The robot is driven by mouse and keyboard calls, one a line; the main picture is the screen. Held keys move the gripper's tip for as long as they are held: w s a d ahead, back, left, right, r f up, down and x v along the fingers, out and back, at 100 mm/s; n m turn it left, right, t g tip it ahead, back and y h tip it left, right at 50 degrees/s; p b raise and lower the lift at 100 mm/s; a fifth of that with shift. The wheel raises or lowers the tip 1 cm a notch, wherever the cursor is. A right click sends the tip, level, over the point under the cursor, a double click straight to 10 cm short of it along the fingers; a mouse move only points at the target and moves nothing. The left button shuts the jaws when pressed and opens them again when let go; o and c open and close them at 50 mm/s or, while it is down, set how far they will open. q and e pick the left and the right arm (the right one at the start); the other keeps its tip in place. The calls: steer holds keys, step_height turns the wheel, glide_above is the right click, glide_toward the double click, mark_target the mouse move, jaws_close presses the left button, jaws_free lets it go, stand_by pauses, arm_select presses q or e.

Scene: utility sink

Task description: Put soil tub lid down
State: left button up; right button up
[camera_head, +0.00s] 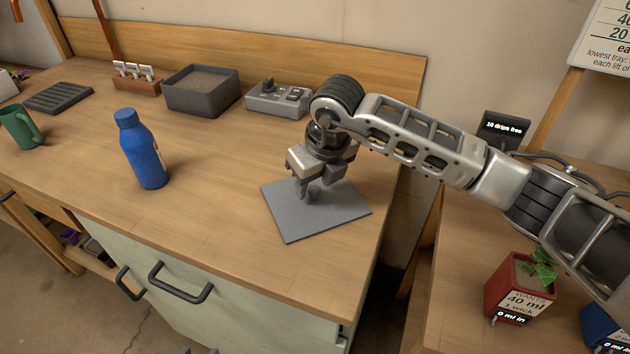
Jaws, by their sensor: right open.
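The soil tub lid (330,220) is a flat grey square plate. It lies flat on the wooden bench top near its right end. My right gripper (308,193) reaches in from the right and points down over the back half of the lid. Its jaws are open, with the fingertips at or just above the lid; I cannot tell whether they touch it. The soil tub (202,100), a dark grey box, stands uncovered at the back with brown soil inside. At the bottom edge, small grey tips (200,351) look like my left gripper, mostly cut off.
A blue bottle (145,155) stands left of the lid, and a green mug (20,127) is farther left. A grey control box (278,97) stands behind. A red planter (517,290) sits on the lower right bench, across a gap. The bench between bottle and lid is clear.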

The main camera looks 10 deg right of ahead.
mark_target(325, 210)
steer(key=v, duration=1.1)
steer(key=shift+r+b, duration=0.25)
steer(key=shift+b, duration=0.15)
steer(key=shift+s, duration=0.1)
